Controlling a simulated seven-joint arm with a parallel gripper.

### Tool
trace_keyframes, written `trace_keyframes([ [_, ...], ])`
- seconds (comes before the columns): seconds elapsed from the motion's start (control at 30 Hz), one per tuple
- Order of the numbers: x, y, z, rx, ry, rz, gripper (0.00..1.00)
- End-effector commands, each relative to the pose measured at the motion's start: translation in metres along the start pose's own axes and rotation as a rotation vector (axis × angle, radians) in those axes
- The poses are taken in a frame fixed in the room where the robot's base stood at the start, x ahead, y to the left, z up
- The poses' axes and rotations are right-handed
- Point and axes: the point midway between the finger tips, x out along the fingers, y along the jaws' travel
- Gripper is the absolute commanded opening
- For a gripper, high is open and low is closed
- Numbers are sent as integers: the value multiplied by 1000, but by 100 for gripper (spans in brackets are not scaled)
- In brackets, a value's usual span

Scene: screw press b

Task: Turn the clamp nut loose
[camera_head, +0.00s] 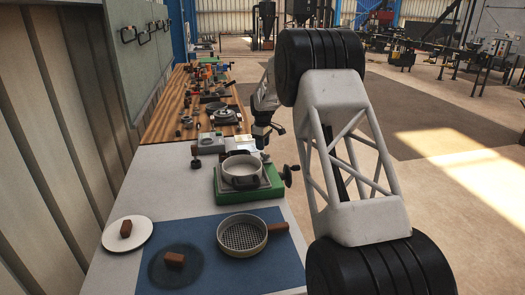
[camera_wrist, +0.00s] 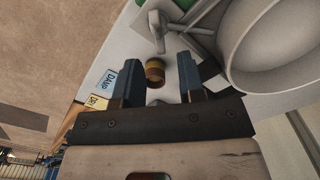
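My gripper (camera_wrist: 158,62) is open in the wrist view, one dark finger on each side. A brass-and-brown ring-like piece (camera_wrist: 154,72) shows in the gap between the fingers, apart from both; it may be the clamp nut, but I cannot tell for sure. In the head view my gripper (camera_head: 262,139) points down just behind the green-based press (camera_head: 262,188) with its white pot (camera_head: 241,167). The nut cannot be made out there.
A crank handle (camera_head: 289,174) sticks out right of the press. In front lie a sieve (camera_head: 242,236), a dark round pad (camera_head: 160,272) and a white disc (camera_head: 112,239), both with brown blocks. In the wrist view, a blue "DAMP" card (camera_wrist: 107,80) lies left of the fingers.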

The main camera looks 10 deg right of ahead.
Motion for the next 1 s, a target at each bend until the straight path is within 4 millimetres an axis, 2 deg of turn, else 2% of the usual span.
trace_keyframes([
  [0.1, -15, 0, 0, 0, 0, 0, 36],
  [0.3, -30, 0, 0, 0, -1, -1, 36],
  [1.0, -35, -1, 1, 2, -1, -1, 36],
])
